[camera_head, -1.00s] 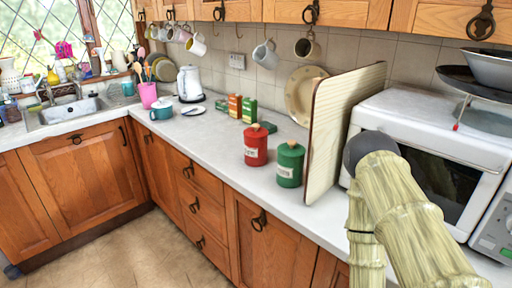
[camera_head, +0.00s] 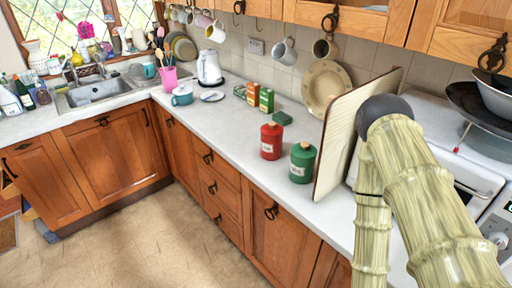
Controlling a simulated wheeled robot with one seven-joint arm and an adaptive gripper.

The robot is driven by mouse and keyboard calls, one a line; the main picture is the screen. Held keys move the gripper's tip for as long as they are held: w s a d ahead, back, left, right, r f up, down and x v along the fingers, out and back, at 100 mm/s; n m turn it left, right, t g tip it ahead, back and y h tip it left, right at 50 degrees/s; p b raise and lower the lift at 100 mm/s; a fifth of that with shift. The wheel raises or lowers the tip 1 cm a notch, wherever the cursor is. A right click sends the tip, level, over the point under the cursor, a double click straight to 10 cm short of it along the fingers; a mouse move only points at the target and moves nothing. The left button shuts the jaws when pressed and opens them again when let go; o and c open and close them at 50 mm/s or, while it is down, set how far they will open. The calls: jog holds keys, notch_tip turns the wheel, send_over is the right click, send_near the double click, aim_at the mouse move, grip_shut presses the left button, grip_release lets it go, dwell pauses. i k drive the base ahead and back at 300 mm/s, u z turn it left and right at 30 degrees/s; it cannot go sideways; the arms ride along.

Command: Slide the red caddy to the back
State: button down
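The red caddy (camera_head: 271,141), a lidded canister with a pale label, stands upright on the counter (camera_head: 222,126). A similar green canister (camera_head: 302,162) stands to its right and nearer the front edge, with a small gap between them. My arm fills the right of the view in front of the microwave. My gripper is not in view, so nothing shows of what it may hold.
A large board (camera_head: 352,125) leans upright right of the green canister, with a plate (camera_head: 326,88) behind it. Mugs (camera_head: 285,51) hang above. A kettle (camera_head: 209,67) stands farther left. The floor is clear.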

aim_at(271, 148)
jog(key=u, duration=1.8)
jog(key=i, duration=1.25)
jog(key=z, duration=3.7)
jog(key=k, duration=0.8)
jog(key=u, duration=2)
